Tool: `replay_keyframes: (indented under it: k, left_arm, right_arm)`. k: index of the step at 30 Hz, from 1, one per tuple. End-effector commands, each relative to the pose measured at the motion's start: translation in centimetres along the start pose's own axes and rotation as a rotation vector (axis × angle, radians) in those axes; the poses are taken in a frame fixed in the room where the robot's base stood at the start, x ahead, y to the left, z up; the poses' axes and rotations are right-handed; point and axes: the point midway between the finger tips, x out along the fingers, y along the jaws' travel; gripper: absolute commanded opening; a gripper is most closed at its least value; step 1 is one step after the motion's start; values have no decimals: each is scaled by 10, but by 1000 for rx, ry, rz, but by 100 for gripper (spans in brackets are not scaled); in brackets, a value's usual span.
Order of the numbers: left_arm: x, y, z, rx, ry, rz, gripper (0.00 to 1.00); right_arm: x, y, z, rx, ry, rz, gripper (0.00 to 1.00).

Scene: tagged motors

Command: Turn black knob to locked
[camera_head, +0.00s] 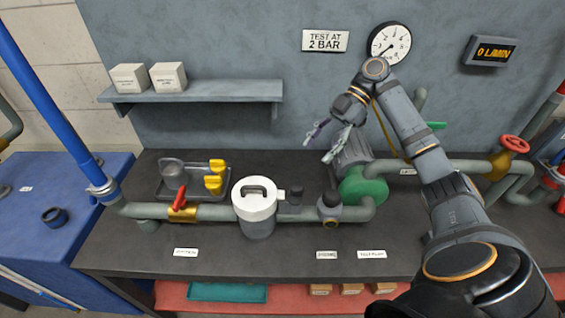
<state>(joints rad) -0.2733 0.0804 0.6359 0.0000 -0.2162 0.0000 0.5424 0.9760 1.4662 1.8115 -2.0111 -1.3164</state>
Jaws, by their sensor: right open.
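Two dark knob-like parts sit on the pipe right of the white-lidded canister (256,208). One is a small black cap (295,193) beside the canister. The other is a black knob (331,199) on a grey fitting farther right. I cannot tell which is the task's knob, and no locked marking is readable. My right gripper (323,143) is open and empty. It is above and behind the knobs, in front of the wall, apart from both. My left gripper is not in view.
A green and grey pump (362,185) stands just right of the knobs. A red-handled valve (179,198) and a tray (194,192) with yellow-handled parts are at left. A shelf (200,90) holds two boxes. The bench front (220,257) is mostly clear.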

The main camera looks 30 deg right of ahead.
Motion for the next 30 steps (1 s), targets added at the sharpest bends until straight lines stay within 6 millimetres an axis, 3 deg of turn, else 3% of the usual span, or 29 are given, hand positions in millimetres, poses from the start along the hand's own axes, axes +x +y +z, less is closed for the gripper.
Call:
replay_keyframes:
  k: [2,4,9,12,14,19,22,30]
  left_arm:
    - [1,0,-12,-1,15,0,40]
    - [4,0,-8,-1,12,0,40]
    - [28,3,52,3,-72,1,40]
    - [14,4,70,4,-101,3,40]
    - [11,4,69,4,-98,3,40]
    - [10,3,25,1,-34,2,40]
    - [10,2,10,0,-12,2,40]
    - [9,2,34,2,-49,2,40]
  right_arm:
    - [0,0,0,-1,0,0,58]
    - [3,0,1,-1,-1,-1,58]
    - [32,0,7,-2,-1,-1,58]
    - [48,-1,0,2,0,-6,58]
    - [61,-1,-1,2,0,-6,58]
    - [90,0,-1,1,1,-3,58]
    - [100,0,0,2,0,-2,58]
    - [106,0,0,2,-1,0,58]
